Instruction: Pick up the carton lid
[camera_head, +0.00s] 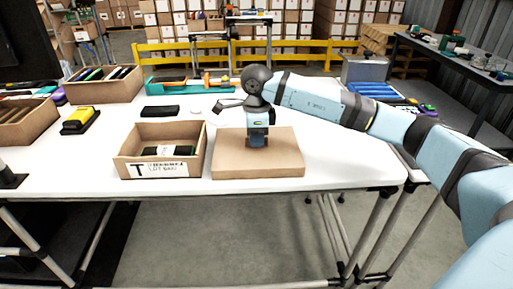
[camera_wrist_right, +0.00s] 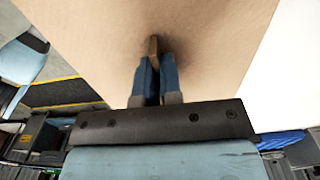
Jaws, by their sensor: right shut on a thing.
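The carton lid (camera_head: 230,160) is a flat brown cardboard piece near the front edge of the white table. My right gripper (camera_head: 258,143) points down at its middle. In the right wrist view, the blue fingers (camera_wrist_right: 156,65) are closed on a small brown raised piece on the lid's cardboard face (camera_wrist_right: 90,30). Whether the lid touches the table is hard to tell. The open carton (camera_head: 190,169) stands just left of the lid, with a dark item with a white label (camera_head: 170,151) inside. My left gripper is not in view.
The white table (camera_head: 340,165) is clear right of the lid. Behind are a black flat item (camera_head: 160,111), a yellow-and-black item (camera_head: 79,121), a green tray (camera_head: 165,87) and a bin of dark items (camera_head: 105,85). A blue item (camera_head: 375,90) lies at the back right.

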